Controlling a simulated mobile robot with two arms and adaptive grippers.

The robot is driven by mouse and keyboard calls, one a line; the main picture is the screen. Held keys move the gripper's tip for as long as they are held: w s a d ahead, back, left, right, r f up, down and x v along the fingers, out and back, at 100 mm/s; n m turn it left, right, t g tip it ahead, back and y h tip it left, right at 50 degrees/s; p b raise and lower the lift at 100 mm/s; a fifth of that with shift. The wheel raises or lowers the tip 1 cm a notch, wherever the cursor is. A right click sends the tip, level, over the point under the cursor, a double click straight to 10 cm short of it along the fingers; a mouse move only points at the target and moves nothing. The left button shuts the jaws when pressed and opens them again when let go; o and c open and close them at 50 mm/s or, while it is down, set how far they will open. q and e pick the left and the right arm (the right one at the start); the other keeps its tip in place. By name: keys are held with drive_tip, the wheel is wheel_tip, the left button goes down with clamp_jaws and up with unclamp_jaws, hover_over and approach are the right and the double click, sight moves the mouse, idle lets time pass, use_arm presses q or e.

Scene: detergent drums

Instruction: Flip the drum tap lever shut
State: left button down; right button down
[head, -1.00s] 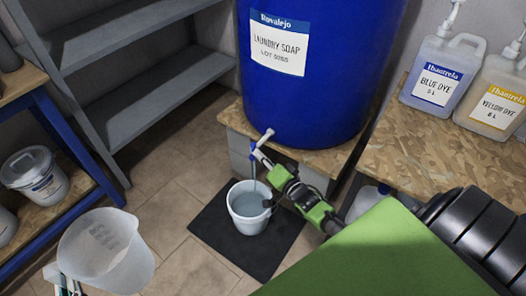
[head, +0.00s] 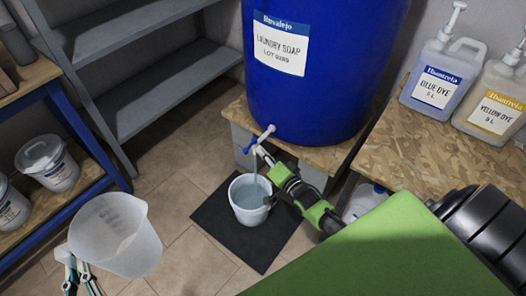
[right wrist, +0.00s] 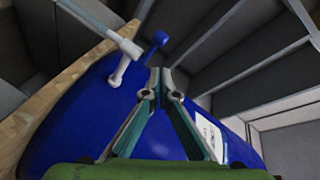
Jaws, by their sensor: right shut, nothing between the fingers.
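The blue drum (head: 325,90) stands on a board with a white tap (head: 267,133) low on its front. The tap's blue lever (head: 249,147) points out to the left; it also shows in the right wrist view (right wrist: 156,42). A thin stream falls into the white bucket (head: 250,203) below. My right gripper (head: 260,151) is shut and empty, its tips close by the tap; contact with the lever cannot be made out. My left gripper (head: 72,262) is shut on the handle of a clear measuring jug (head: 115,235).
The bucket stands on a black mat (head: 265,255). Jugs of blue dye (head: 438,78) and yellow dye (head: 495,95) stand on the board bench at right. Grey shelves (head: 150,90) are behind at left. Lidded tubs (head: 50,165) sit on a blue-framed rack.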

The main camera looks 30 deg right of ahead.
use_arm(q)
drive_tip(key=shift+w+a+r+p, duration=0.1)
drive_tip(key=shift+r+p, duration=0.2)
drive_tip(key=shift+r, duration=0.3)
drive_tip(key=shift+s+r, duration=0.2)
drive_tip(key=shift+r, duration=0.15)
drive_tip(key=shift+w, duration=0.1)
use_arm(e)
drive_tip(key=s+a+r, duration=0.1)
drive_tip(key=s+a, duration=0.5)
drive_tip(key=a, duration=0.1)
drive_tip(key=shift+s+a+r, duration=0.2)
drive_tip(key=shift+s+a, duration=0.05)
